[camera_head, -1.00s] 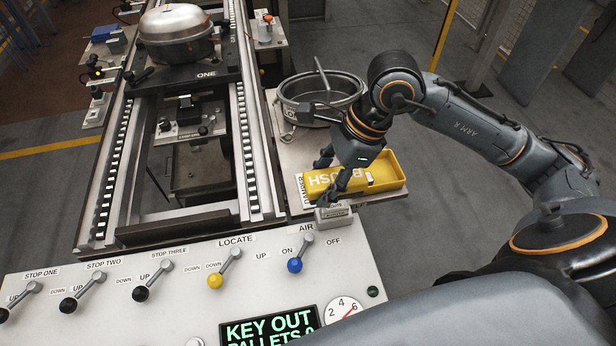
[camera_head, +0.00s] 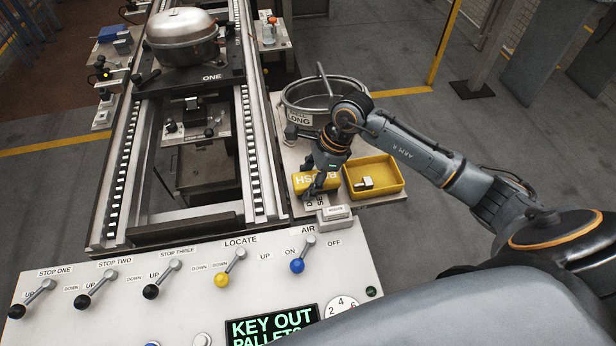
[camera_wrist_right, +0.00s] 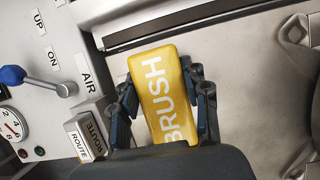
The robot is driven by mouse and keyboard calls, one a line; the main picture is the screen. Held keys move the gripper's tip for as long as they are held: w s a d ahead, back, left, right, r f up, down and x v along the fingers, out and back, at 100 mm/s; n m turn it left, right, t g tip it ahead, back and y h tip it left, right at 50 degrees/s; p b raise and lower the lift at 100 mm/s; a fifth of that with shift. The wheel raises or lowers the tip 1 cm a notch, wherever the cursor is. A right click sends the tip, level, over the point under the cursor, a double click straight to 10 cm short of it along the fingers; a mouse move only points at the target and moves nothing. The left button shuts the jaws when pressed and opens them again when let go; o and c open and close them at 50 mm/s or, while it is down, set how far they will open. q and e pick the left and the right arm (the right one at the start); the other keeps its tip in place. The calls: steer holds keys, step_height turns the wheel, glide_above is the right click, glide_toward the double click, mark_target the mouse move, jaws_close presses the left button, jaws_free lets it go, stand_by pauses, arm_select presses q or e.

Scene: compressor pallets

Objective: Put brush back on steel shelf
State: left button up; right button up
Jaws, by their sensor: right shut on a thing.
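The brush is a yellow block lettered BRUSH (camera_head: 302,182). It lies on the pale steel shelf (camera_head: 290,157) to the right of the conveyor, just left of a yellow tray (camera_head: 375,174). My right gripper (camera_head: 314,187) is shut on the brush from above and hides part of it. In the right wrist view the brush (camera_wrist_right: 157,85) sits between the two fingers of my right gripper (camera_wrist_right: 165,103), one along each long side. I cannot tell whether the brush touches the shelf. My left gripper is not in view.
A round pot lettered LONG (camera_head: 300,112) stands behind on the shelf. The yellow tray holds a small pale part (camera_head: 365,183). A ROUTE block (camera_head: 334,214) sits in front, by the control panel (camera_head: 190,310) with its levers.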

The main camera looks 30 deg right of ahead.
mark_target(328, 176)
steer(key=shift+f, duration=0.1)
steer(key=o, duration=1.1)
steer(key=shift+r, duration=0.2)
steer(key=b+v, duration=0.2)
steer(key=v, duration=1)
